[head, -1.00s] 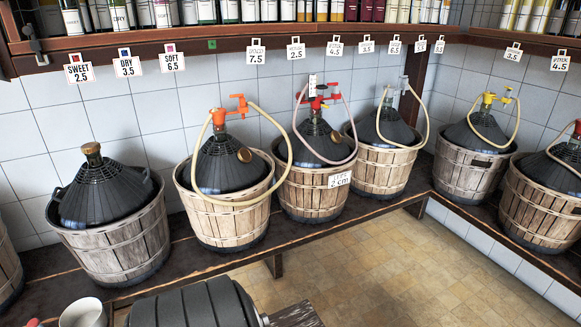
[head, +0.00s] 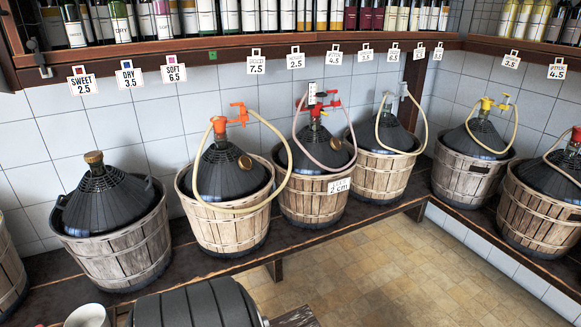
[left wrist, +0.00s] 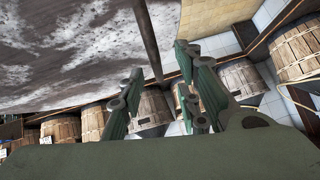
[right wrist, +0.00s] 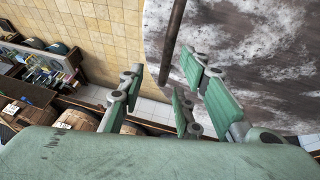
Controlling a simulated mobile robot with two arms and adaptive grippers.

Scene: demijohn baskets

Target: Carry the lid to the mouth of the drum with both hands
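My left gripper (left wrist: 158,95) shows in the left wrist view with its green finger pads apart. My right gripper (right wrist: 160,95) shows in the right wrist view, also with its pads apart. A large mottled white-and-dark surface (left wrist: 75,45) fills the upper left of the left wrist view. A similar surface (right wrist: 250,50) fills the right of the right wrist view. I cannot tell whether it is the lid. A dark rod (left wrist: 141,35) ends near the gap between the left fingers; a dark rod (right wrist: 173,40) shows likewise at the right. Contact is unclear. I cannot identify the drum. The head view shows neither gripper.
Dark demijohns in slatted baskets (head: 112,245) stand along a low bench (head: 345,222) against tiled walls. A bottle shelf (head: 380,42) runs above. A dark ribbed object (head: 190,303) and a pale cup (head: 88,316) are at the near edge. Floor (head: 400,270) is clear at the right.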

